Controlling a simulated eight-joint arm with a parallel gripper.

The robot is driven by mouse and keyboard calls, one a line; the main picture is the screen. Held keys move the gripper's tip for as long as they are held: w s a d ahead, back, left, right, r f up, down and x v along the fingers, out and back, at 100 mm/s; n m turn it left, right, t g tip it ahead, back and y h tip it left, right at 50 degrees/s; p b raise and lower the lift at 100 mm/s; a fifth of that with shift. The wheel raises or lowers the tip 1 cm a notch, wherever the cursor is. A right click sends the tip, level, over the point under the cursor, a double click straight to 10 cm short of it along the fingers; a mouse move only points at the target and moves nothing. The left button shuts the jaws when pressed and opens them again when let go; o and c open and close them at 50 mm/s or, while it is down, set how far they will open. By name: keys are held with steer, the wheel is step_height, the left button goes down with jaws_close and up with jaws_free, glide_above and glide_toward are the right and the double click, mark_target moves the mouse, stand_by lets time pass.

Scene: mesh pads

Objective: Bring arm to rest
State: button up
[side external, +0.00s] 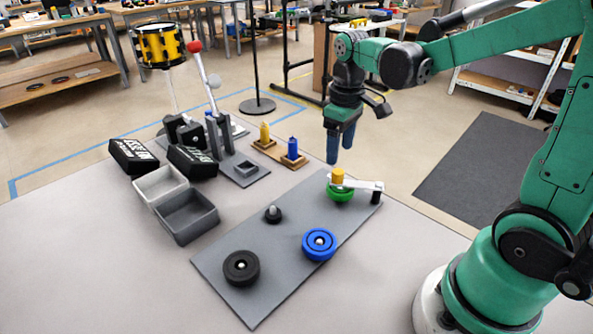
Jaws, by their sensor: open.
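My gripper (340,158) hangs from my green arm above the far part of a grey mat. Its two blue fingers point down, open and empty. Below the fingertips, a yellow cylinder (338,176) stands at the end of a white bar (359,184), over a green round piece (340,194). The fingertips look a little above the yellow cylinder; I cannot tell the exact gap.
The grey mat (222,262) also carries a blue ring (309,252), a black ring (240,279) and a small dark peg base (272,217). Grey bins (187,227), black boxes (135,152), blue and yellow pegs (292,147) and a drum (160,44) stand left. The front table is clear.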

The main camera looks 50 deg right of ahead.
steer(key=s+a+r+m+t, duration=0.1)
steer(key=s+a+r+t, duration=0.1)
steer(key=a+t, duration=0.5)
steer(key=shift+s+a+r+m, duration=0.35)
steer(key=shift+s+r+m, duration=0.05)
steer(key=shift+s, duration=0.25)
stand_by(0.8)
